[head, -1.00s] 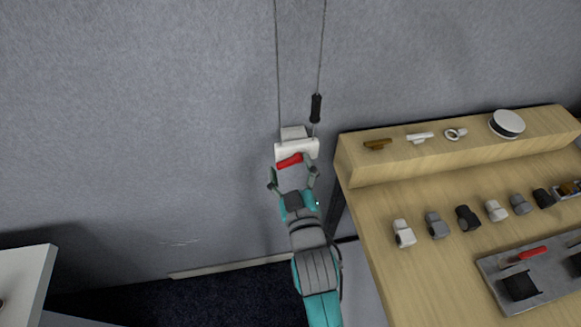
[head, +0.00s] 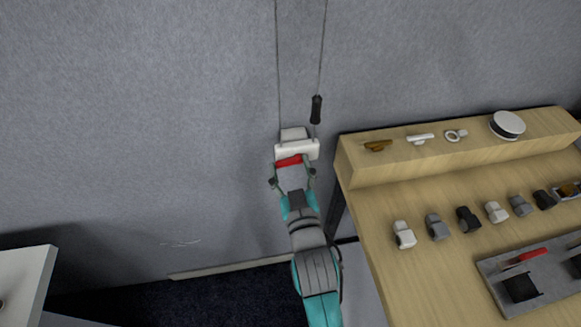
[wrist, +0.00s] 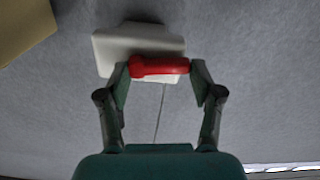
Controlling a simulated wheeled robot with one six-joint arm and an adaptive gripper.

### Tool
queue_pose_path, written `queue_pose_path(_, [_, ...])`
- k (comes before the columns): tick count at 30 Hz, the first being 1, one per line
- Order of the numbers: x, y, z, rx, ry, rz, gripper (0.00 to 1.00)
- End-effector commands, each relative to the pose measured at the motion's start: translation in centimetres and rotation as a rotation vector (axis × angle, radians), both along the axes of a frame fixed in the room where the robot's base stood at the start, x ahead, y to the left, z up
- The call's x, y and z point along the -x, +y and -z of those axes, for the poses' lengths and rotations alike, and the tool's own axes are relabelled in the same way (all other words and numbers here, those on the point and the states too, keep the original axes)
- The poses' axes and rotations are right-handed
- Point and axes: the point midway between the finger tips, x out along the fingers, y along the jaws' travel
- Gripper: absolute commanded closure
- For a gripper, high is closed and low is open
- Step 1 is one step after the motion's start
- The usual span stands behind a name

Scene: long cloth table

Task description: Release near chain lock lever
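The chain lock lever is a short red bar (head: 289,160) at the lower front of a white wall-mounted housing (head: 310,149). In the head view it lies about level. My gripper (head: 293,166) is just below the housing, with one finger at each end of the lever. In the wrist view the red lever (wrist: 160,66) spans the gap between the fingertips (wrist: 159,80) and its ends appear to touch both pads. The white housing (wrist: 115,48) is behind it. The fingers look shut on the lever.
A cord with a black handle (head: 316,109) hangs above the housing. To the right stands a wooden table (head: 400,283) with a raised shelf (head: 352,160), several small fittings and a grey tray (head: 487,270). A white surface (head: 25,275) is at lower left. The wall left of my arm is clear.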

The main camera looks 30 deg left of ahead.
Motion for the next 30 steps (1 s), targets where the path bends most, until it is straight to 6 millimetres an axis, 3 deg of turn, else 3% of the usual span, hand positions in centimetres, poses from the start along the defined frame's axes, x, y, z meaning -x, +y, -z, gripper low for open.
queue_pose_path(1, [0.0, 0.0, 0.0, -0.002, 0.001, 0.0, 0.25])
queue_pose_path(3, [0.0, 0.0, 0.0, -0.001, 0.001, 0.0, 0.09])
queue_pose_path(17, [0.6, -0.4, 0.0, 0.0, 0.0, 0.0, 0.09])
queue_pose_path(30, [6.3, -4.7, 0.1, 0.002, 0.001, -0.001, 0.09])
